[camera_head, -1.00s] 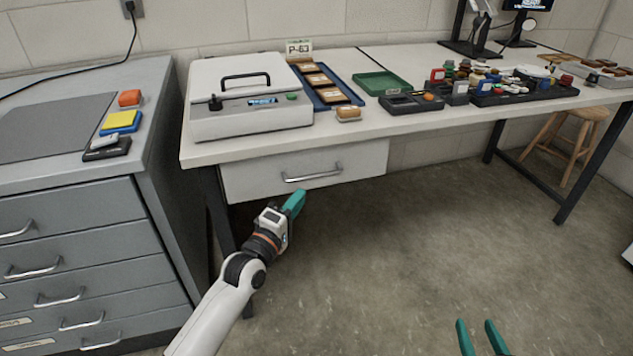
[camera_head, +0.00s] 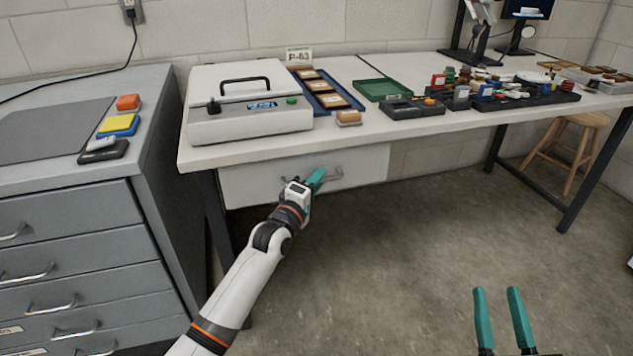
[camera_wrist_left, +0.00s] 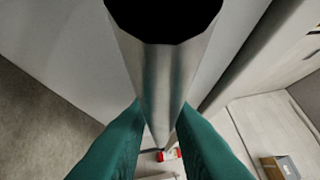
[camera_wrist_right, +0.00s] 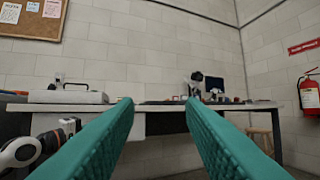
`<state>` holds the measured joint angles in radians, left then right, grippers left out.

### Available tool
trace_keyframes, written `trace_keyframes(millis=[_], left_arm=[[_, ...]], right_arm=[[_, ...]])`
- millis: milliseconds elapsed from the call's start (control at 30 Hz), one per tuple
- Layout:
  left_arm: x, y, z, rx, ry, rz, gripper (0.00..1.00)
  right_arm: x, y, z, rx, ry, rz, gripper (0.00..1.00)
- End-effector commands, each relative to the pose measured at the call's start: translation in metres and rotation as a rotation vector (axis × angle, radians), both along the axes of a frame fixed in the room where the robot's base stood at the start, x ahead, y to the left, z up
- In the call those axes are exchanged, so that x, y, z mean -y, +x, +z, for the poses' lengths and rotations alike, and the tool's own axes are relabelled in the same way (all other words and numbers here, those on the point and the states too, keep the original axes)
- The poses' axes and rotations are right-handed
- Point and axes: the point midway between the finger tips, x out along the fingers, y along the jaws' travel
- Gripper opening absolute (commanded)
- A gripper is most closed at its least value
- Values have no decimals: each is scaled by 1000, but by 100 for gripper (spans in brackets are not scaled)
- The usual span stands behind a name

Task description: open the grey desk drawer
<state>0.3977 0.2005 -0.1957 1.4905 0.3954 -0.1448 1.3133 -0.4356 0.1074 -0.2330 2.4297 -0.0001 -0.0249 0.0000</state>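The grey desk drawer (camera_head: 360,165) is under the left end of the white desk, its front flush and closed. Its metal bar handle (camera_head: 338,175) is partly hidden behind my left gripper (camera_head: 317,178). In the left wrist view the bar (camera_wrist_left: 160,75) runs between the two teal fingers of my left gripper (camera_wrist_left: 160,115), which lie against it on both sides. My right gripper (camera_head: 499,291) is open and empty, low at the right, away from the desk. It also shows open in the right wrist view (camera_wrist_right: 158,100).
A grey cabinet (camera_head: 70,230) with several drawers stands left of my left arm. On the desk (camera_head: 250,151) are a white case (camera_head: 245,125), a small block (camera_head: 348,117), trays and jars. A stool (camera_head: 565,150) is at the right. The floor before the desk is clear.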

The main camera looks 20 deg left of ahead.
Motion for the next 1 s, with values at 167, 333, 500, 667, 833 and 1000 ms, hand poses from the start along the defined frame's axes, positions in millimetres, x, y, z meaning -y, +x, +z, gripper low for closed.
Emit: trace_keyframes(millis=[167, 333, 500, 667, 833, 1000], left_arm=[[0, 0, 0, 0, 0, 0, 0], [0, 0, 0, 0, 0, 0, 0], [1, -2, 0, 0, -1, 0, 0], [5, -8, 1, -2, -2, 0, 0], [12, -19, 2, -4, -2, 0, 0], [22, -33, 2, -5, -3, 0, 0]], right_arm=[[0, 0, 0, -1, 0, 0, 36], [0, 0, 0, -1, 0, 0, 36], [0, 2, -3, -29, -8, -1, 36], [3, 6, -24, -172, -47, -11, 36], [9, 6, -62, -428, -113, -26, 36], [22, -12, -110, -753, -194, -46, 36]])
